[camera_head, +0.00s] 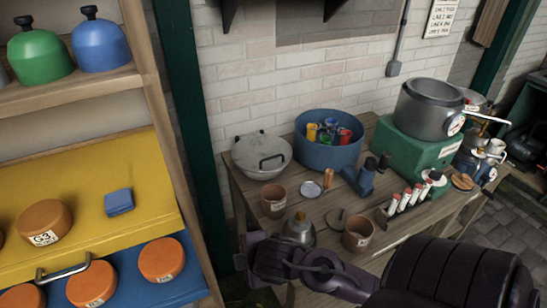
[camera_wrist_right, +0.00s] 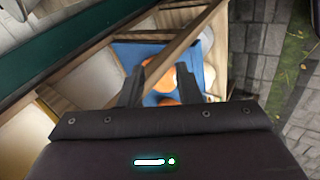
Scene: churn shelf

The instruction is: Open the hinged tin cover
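A yellow panel (camera_head: 90,185) with a metal handle (camera_head: 64,269) along its lower edge slopes on the shelf at left in the head view; it looks like the cover, but its hinge is not clear. My left gripper is not in view.
A workbench at right holds a lidded pot (camera_head: 262,155), a blue tub (camera_head: 328,140), brown cups (camera_head: 274,200) and a large metal pot (camera_head: 430,108). A dark green post (camera_head: 195,130) stands between shelf and bench. Green (camera_head: 38,52) and blue (camera_head: 98,42) jars sit on the upper shelf.

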